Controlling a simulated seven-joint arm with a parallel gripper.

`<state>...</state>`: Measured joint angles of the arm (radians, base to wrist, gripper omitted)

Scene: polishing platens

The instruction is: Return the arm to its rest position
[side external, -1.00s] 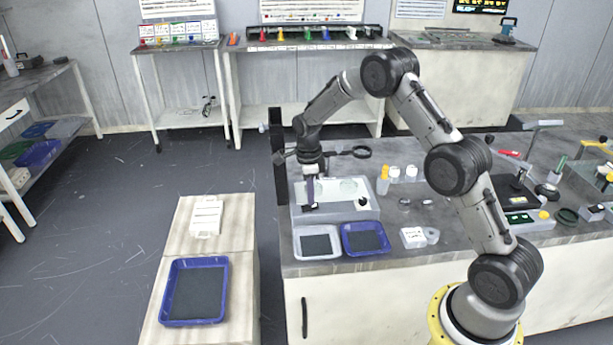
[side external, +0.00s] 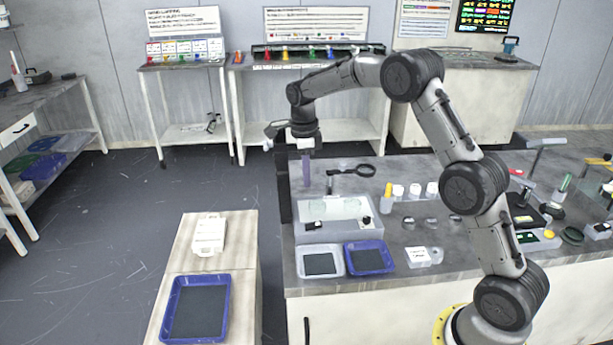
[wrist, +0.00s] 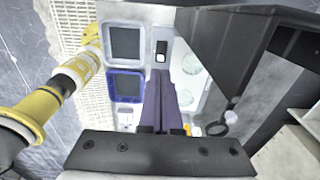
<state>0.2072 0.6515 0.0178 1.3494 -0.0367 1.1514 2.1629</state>
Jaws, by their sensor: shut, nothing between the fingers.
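My gripper (side external: 307,184) hangs above the back left of the workbench, pointing down, with its purple fingers together and nothing between them. In the wrist view its fingers (wrist: 162,88) run side by side beside the grey polishing unit. The polishing unit (side external: 345,235) has two pale round platens (wrist: 189,64) and a dark switch. The gripper is above and behind this unit, apart from it. My arm is raised and bent over the bench.
A white-rimmed tray (side external: 338,262) and a blue tray (side external: 387,259) lie in front of the unit. A magnifier (side external: 362,171) stands close right of the gripper. Several small bottles (side external: 398,191) stand farther right. Another blue tray (side external: 170,311) lies on the side cabinet. Floor left is clear.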

